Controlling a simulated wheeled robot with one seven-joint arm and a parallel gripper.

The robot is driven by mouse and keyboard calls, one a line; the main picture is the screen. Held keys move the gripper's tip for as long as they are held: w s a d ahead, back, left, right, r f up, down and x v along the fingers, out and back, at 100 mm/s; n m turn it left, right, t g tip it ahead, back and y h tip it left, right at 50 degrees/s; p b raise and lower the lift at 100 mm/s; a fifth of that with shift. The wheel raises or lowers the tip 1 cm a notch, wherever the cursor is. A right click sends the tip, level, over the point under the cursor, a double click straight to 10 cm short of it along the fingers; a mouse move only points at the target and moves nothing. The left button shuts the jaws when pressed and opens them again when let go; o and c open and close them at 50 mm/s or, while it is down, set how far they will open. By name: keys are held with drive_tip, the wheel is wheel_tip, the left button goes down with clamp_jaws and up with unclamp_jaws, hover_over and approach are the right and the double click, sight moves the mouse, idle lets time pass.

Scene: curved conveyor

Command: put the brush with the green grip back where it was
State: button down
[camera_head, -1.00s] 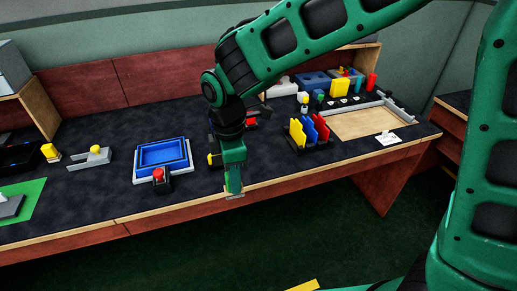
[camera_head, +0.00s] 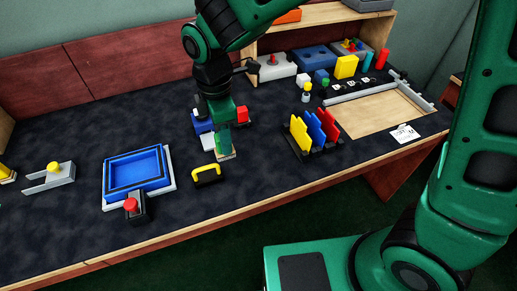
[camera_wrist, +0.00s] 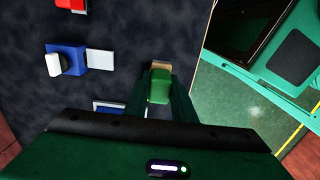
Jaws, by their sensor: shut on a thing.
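My gripper (camera_head: 223,136) points down over the dark table, just right of a white block. It is shut on the brush with the green grip (camera_wrist: 159,88), which is held between the two fingers in the wrist view. The brush's pale wooden end (camera_head: 227,156) shows below the fingers in the head view, close to the tabletop; I cannot tell whether it touches.
Beside the gripper are a blue block (camera_wrist: 72,59), a white block (camera_wrist: 100,62) and a red block (camera_head: 242,115). A blue tray (camera_head: 138,171) is left; a colored-card rack (camera_head: 314,133) is right.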

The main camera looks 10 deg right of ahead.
drive_tip(key=shift+w+d+f, duration=0.85)
drive_tip(key=shift+d+f, duration=0.8)
drive_tip(key=shift+f, duration=0.15)
drive_tip(key=shift+w+d+f, duration=0.9)
drive_tip(key=shift+d+f, duration=0.75)
drive_tip(key=shift+f, duration=0.15)
drive_tip(key=shift+w+d+f, duration=0.85)
drive_tip(key=shift+d+f, duration=0.8)
drive_tip(key=shift+f, duration=0.15)
drive_tip(key=c, duration=1.5)
unclamp_jaws()
drive_tip(key=shift+f, duration=0.15)
wheel_tip(320, 180, up, 12)
drive_tip(key=shift+r, duration=0.15)
